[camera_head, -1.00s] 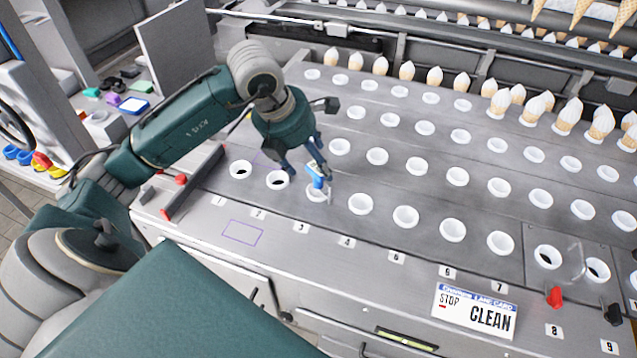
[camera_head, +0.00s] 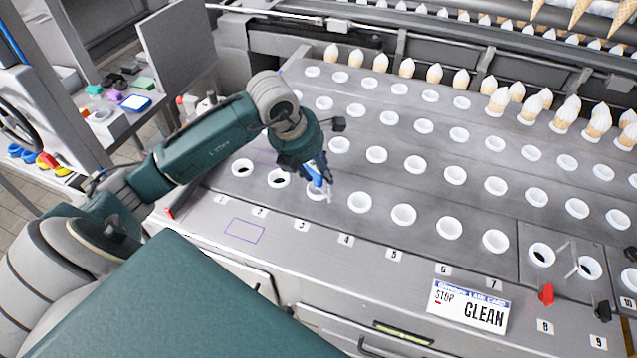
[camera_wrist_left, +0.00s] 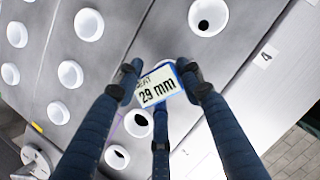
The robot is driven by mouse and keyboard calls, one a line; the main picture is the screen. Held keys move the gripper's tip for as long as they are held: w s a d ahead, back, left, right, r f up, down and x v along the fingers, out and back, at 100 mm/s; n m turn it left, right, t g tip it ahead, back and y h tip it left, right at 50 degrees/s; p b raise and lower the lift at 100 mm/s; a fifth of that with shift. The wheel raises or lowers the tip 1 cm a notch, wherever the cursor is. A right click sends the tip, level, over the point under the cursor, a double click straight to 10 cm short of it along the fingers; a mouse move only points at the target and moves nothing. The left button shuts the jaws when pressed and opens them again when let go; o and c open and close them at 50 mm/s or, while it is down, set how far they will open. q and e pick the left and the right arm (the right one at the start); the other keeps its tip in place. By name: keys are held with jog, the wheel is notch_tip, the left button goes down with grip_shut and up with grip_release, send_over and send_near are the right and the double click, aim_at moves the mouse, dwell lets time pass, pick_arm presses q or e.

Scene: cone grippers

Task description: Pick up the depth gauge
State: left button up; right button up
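The depth gauge (camera_head: 316,175) is a small blue piece with a pale prong, standing at the third hole of the front row. In the left wrist view its white label (camera_wrist_left: 158,88) with a blue border reads "29 mm". My left gripper (camera_head: 308,168) is over it from above and behind. In the left wrist view its three dark fingers (camera_wrist_left: 160,95) close around the gauge, two tips against the label's sides and one below. The gauge's lower end is hard to make out. My right gripper is out of view.
The grey plate (camera_head: 400,180) has rows of white-rimmed holes. White-topped cones (camera_head: 500,100) stand along the back. A "STOP CLEAN" card (camera_head: 468,305) lies at the front edge. Red (camera_head: 546,294) and black (camera_head: 602,311) knobs are at front right. A side shelf at left holds small coloured items.

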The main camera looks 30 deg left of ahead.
pick_arm(q)
grip_shut()
jog(key=shift+r, duration=0.1)
